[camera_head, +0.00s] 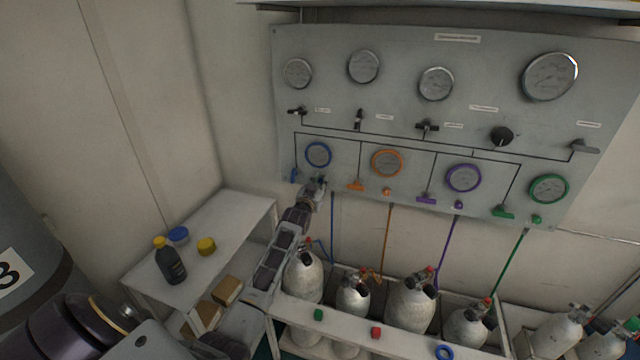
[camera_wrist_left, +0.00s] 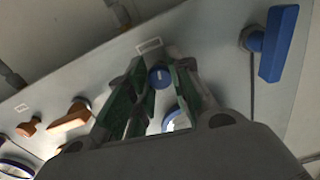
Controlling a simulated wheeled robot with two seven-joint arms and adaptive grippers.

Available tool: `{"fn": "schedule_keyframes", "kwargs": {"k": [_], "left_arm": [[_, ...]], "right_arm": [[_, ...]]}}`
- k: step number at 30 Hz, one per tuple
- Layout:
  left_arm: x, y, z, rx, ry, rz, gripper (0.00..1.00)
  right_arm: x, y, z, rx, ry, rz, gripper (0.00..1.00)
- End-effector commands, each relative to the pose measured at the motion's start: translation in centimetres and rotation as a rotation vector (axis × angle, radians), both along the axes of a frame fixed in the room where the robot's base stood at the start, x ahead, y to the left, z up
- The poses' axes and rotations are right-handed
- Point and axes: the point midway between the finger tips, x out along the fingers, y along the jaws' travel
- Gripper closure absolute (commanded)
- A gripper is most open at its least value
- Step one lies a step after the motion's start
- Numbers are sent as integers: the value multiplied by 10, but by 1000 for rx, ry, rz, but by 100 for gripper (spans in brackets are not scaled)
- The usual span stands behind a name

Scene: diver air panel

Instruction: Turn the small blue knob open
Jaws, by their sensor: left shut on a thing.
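The small blue knob (camera_wrist_left: 160,77) is a round knob with a pale mark on its face. It sits between the fingers of my left gripper (camera_wrist_left: 157,88) in the left wrist view. The gripper is shut on it at the panel's lower left. In the head view my left gripper (camera_head: 318,184) hides the knob. A larger blue lever handle (camera_head: 294,174) is just left of the gripper; it shows at the upper right of the wrist view (camera_wrist_left: 279,43). The blue-rimmed gauge (camera_head: 318,154) is right above the gripper. My right gripper is not in view.
The grey panel (camera_head: 400,112) also carries an orange lever (camera_head: 356,186) and orange knob (camera_head: 386,191) to the right, then purple and green ones. Gas cylinders (camera_head: 411,303) stand below in a rack. A white table (camera_head: 222,215) with a dark bottle (camera_head: 171,262) is at left.

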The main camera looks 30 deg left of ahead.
Motion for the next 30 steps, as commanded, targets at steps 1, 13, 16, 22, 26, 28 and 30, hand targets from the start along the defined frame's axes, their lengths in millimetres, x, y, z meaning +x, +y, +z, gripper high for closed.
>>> {"fn": "schedule_keyframes", "kwargs": {"k": [1,13,16,22,26,28,30], "left_arm": [[0,0,-2,-1,3,-1,100],[0,0,-1,1,1,0,55],[0,0,-1,2,1,0,55],[-1,0,0,2,0,0,55],[-4,-1,0,2,0,0,55],[-7,-2,0,1,-1,0,55],[-11,-3,-1,2,0,0,55]], "right_arm": [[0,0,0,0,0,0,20],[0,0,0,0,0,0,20],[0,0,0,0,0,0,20],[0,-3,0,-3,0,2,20],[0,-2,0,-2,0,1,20],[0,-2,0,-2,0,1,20],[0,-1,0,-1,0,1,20]]}}
